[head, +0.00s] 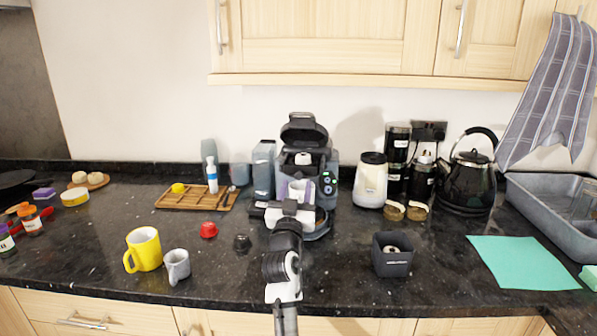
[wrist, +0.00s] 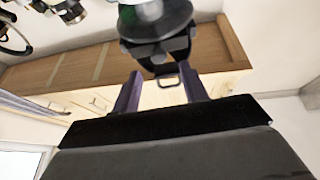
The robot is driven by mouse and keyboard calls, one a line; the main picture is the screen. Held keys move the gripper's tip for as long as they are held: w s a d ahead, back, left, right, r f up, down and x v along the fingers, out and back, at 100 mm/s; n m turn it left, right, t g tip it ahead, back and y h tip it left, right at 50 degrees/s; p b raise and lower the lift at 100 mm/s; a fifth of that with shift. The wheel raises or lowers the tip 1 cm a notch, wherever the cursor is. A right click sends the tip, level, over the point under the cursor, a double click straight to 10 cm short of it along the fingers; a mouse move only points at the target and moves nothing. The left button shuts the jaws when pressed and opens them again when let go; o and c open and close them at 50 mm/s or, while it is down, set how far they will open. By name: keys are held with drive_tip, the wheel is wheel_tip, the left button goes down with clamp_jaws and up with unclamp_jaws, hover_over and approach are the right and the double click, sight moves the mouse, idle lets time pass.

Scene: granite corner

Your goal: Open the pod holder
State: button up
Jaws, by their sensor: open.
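The coffee machine (head: 320,165) stands at the middle of the counter against the back wall. Its dark top part, which looks like the pod holder lid (head: 303,131), is tilted up, with a small white piece (head: 302,158) below it. My gripper (head: 297,186) is in front of the machine, its purple fingers apart. In the wrist view, my gripper (wrist: 162,88) is open, with a dark part of the machine (wrist: 158,48) and its small loop handle beyond the fingertips. I cannot tell whether the fingers touch it.
A yellow mug (head: 143,250) and a grey mug (head: 177,266) stand front left. A dark bin (head: 392,256) stands front right. A white jar (head: 371,181) and a black kettle (head: 468,182) are right of the machine. A wooden tray (head: 170,203) lies left. Cabinets (head: 330,40) hang above.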

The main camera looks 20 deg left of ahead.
sight(299, 175)
drive_tip(key=shift+p+x, duration=0.45)
drive_tip(key=shift+x, duration=1.7)
clamp_jaws()
